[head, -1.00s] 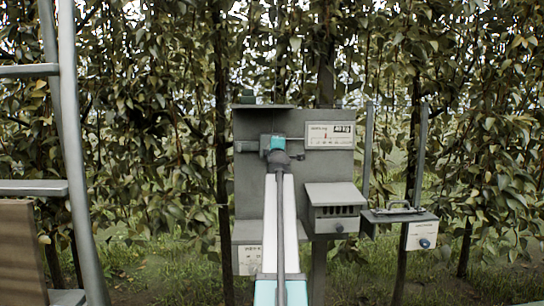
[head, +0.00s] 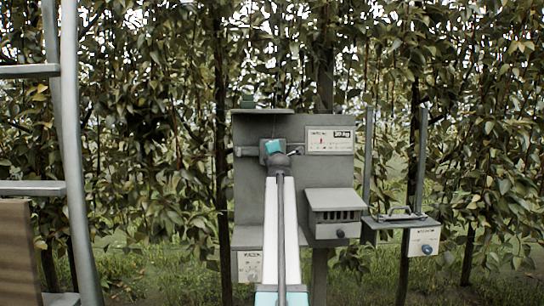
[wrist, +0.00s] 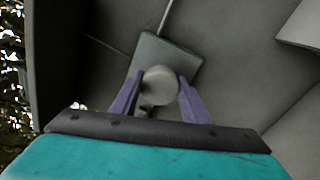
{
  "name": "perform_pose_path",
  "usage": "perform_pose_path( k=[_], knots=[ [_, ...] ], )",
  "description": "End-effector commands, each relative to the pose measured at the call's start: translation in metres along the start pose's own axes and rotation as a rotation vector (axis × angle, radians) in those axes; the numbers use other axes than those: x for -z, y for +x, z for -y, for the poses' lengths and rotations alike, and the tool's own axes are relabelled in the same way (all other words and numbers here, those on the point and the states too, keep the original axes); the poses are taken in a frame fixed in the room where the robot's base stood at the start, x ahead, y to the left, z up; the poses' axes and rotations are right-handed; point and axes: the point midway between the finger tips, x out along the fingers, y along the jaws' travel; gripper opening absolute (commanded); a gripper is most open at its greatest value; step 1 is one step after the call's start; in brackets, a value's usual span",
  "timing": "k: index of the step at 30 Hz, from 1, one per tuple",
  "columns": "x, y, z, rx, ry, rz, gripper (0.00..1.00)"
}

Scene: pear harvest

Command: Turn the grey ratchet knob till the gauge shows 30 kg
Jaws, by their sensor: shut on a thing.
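The grey ratchet knob (wrist: 159,86) sits on a square grey plate (wrist: 172,54) in the wrist view, between the two purple fingers of my gripper (wrist: 158,92). My gripper is shut on it. In the head view my teal wrist (head: 273,147) covers the knob, with the plate's edge showing around it. The gauge (head: 330,140) is a white panel at the upper right of the grey board (head: 240,195). Its dark readout is small and blurred and looks like 20 kg.
A louvred grey box (head: 334,205) is right of my arm, and a shelf with a handle (head: 401,213) and a blue-knobbed panel (head: 424,241) are further right. A ladder (head: 70,150) stands at the left. Leafy trees fill the background.

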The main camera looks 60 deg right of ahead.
Motion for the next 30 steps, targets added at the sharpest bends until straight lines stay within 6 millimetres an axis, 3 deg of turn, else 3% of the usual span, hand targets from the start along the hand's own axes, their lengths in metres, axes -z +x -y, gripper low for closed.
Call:
perform_pose_path(
  k=[3, 4, 7, 20, 30],
  knots=[
    [-0.005, 0.001, -0.004, -0.009, -0.001, 0.008, 0.19],
    [-0.005, 0.001, -0.004, -0.009, -0.001, 0.008, 0.43],
    [-0.004, 0.001, -0.004, -0.008, 0.000, 0.007, 0.60],
    [-0.001, -0.003, -0.001, -0.004, 0.001, 0.003, 0.60],
    [-0.001, -0.025, 0.000, -0.003, 0.001, 0.002, 0.60]
  ],
)
